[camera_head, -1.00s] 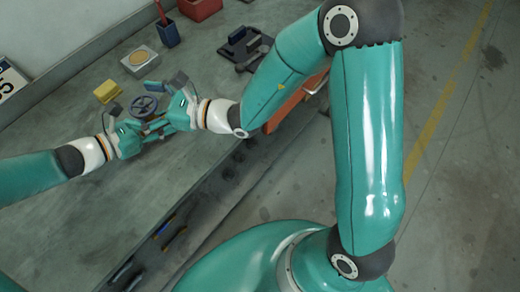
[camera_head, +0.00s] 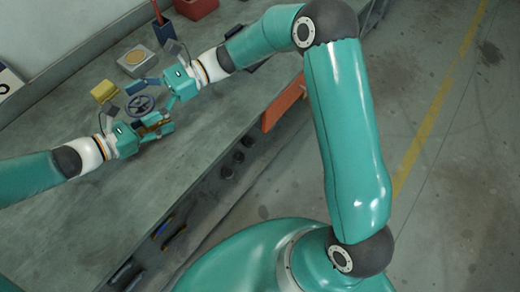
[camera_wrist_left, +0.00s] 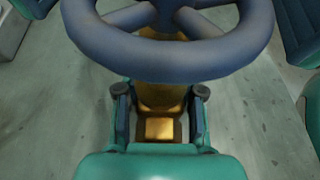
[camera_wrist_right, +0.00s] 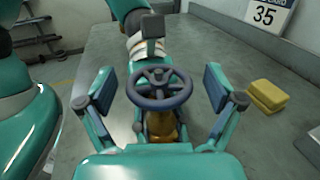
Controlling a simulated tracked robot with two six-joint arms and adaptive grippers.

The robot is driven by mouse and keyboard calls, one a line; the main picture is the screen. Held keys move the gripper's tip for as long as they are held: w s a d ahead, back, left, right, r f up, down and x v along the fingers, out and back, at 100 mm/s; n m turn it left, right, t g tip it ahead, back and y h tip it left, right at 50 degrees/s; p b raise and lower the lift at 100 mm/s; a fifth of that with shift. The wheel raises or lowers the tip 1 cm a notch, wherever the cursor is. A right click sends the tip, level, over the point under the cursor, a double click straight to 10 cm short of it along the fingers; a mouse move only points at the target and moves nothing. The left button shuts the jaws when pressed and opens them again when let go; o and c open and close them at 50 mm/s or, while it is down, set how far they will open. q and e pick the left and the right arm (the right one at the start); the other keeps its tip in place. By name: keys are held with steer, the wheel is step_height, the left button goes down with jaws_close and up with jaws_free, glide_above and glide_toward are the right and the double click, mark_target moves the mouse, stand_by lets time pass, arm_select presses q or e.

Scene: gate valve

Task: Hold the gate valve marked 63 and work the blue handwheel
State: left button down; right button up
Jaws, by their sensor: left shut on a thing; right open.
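The gate valve has a brass body (camera_wrist_left: 161,93) and a blue handwheel (camera_head: 140,105) on top. My left gripper (camera_head: 158,126) is shut on the brass body below the wheel; in the left wrist view its fingers press both sides of the body. The wheel also shows in the right wrist view (camera_wrist_right: 159,88). My right gripper (camera_wrist_right: 158,95) is open, its fingers on either side of the wheel with gaps, apart from it. In the head view it is beside the wheel, to the upper right. I cannot read the 63 mark.
A yellow block (camera_head: 103,91) lies on the grey workbench (camera_head: 215,125) close to the valve. A grey box with a round tan top (camera_head: 135,61), a blue cup (camera_head: 161,33) and a red bin (camera_head: 195,8) stand farther back. A sign marked 35 (camera_wrist_right: 266,14) is at the wall.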

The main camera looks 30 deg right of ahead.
steer(key=d, duration=1.2)
steer(key=s+a+r+g+h, duration=0.3)
steer(key=a+h, duration=0.4)
steer(key=h, duration=0.2)
step_height(320, 180, up, 8)
steer(key=w+a+m+t+h, duration=0.2)
steer(key=m+t+h, duration=0.2)
steer(key=t+h, duration=0.1)
steer(key=s+d+f+n, duration=0.5)
steer(key=d+f+n, duration=0.3)
steer(key=d+f, duration=0.35)
steer(key=s+d+f+n, duration=0.2)
steer(key=s+f+n, duration=0.2)
steer(key=f, duration=0.3)
steer(key=s+d+f+n+g, duration=0.1)
steer(key=s+d+f+n, duration=0.1)
steer(key=s+f+n, duration=0.3)
step_height(320, 180, down, 4)
steer(key=shift+s+d+r, duration=0.2)
steer(key=shift+s+d, duration=0.15)
steer(key=shift+s, duration=0.6)
steer(key=shift+g, duration=0.3)
